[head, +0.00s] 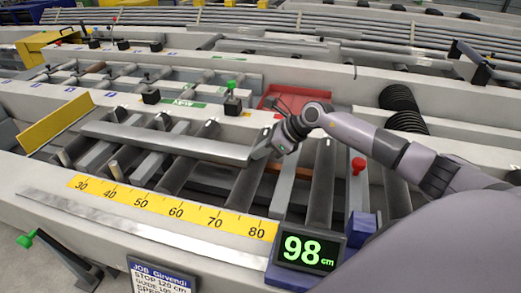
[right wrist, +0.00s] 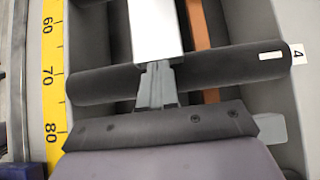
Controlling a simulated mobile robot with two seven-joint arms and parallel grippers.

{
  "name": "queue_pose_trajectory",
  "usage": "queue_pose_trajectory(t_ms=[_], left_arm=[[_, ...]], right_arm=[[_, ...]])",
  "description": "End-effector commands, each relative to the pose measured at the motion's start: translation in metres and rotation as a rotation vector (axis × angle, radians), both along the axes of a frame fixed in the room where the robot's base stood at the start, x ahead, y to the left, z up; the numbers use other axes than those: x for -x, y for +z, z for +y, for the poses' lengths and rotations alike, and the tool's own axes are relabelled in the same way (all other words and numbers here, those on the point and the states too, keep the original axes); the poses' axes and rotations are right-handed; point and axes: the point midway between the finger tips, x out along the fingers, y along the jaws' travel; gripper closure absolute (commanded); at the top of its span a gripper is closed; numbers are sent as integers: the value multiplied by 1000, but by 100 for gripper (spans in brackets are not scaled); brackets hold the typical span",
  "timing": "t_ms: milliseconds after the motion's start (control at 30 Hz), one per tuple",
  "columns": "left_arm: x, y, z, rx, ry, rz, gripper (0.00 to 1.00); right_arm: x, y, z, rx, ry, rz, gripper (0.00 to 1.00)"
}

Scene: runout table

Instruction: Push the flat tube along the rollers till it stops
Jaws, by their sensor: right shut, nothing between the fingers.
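The flat tube (head: 165,140) is a long silver bar lying across the dark rollers. Its near right end sits close above the ruler's high numbers. In the right wrist view the tube (right wrist: 154,28) runs straight away from the fingers. My right gripper (head: 258,152) is shut and empty at the tube's right end. In the right wrist view its fingertips (right wrist: 155,72) meet the tube's end or are very close to it; I cannot tell whether they touch. A yellow plate (head: 55,122) stands across the left end of the rollers. My left gripper is not in view.
A yellow ruler (head: 150,207) runs along the near rail, beside a display (head: 306,249) reading 98 cm. A red knob (head: 358,166) stands right of the gripper. A red tray (head: 298,97) lies behind it. A job card (head: 160,277) hangs in front.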

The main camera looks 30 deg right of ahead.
Motion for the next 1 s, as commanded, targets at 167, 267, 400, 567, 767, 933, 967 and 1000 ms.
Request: queue_pose_trajectory(t_ms=[167, 267, 400, 567, 767, 933, 967, 1000], left_arm=[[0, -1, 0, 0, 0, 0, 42], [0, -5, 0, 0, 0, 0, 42], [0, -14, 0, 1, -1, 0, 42], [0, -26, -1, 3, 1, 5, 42], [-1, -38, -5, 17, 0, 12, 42], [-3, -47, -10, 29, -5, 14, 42], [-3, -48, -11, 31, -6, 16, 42], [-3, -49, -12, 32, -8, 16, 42]], right_arm=[[-2, 0, 1, -1, 0, -1, 100], [-9, -1, 7, -5, -1, -2, 100], [-28, -2, 24, -6, 2, -4, 100], [-51, -3, 44, -6, 2, -3, 100], [-79, -5, 69, -4, 2, -1, 100], [-101, -5, 87, -3, 1, 0, 100], [-104, -5, 90, -3, 2, 0, 100], [-107, -5, 92, -3, 1, 1, 100]])
